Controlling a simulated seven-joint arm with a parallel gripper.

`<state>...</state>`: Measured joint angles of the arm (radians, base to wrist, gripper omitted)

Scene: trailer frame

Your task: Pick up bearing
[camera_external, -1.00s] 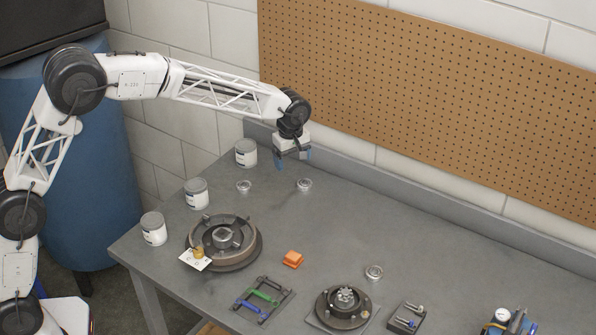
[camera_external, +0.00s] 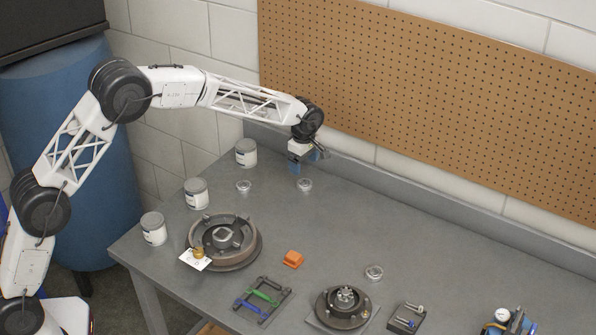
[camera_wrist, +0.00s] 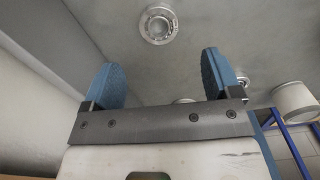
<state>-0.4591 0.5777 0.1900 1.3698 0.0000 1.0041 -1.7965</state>
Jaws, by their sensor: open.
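Three small silver ring-shaped bearings lie on the grey table: one near the back (camera_external: 304,184), one to its left (camera_external: 244,186), and one at the right (camera_external: 374,273). My gripper (camera_external: 308,160) is above the table near its back edge, just above the back bearing in the picture. Its two blue fingers are apart with nothing between them. In the wrist view a bearing (camera_wrist: 159,24) lies beyond the open fingertips (camera_wrist: 157,65), roughly centred between them and not touched. Another bearing (camera_wrist: 244,80) shows beside the right finger, partly hidden.
Three white cans (camera_external: 246,153) stand along the table's left side. A large drum (camera_external: 250,243), an orange block (camera_external: 292,260), a tool tray (camera_external: 263,298) and a hub (camera_external: 343,308) sit toward the front. A raised back ledge (camera_external: 420,205) runs behind the gripper.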

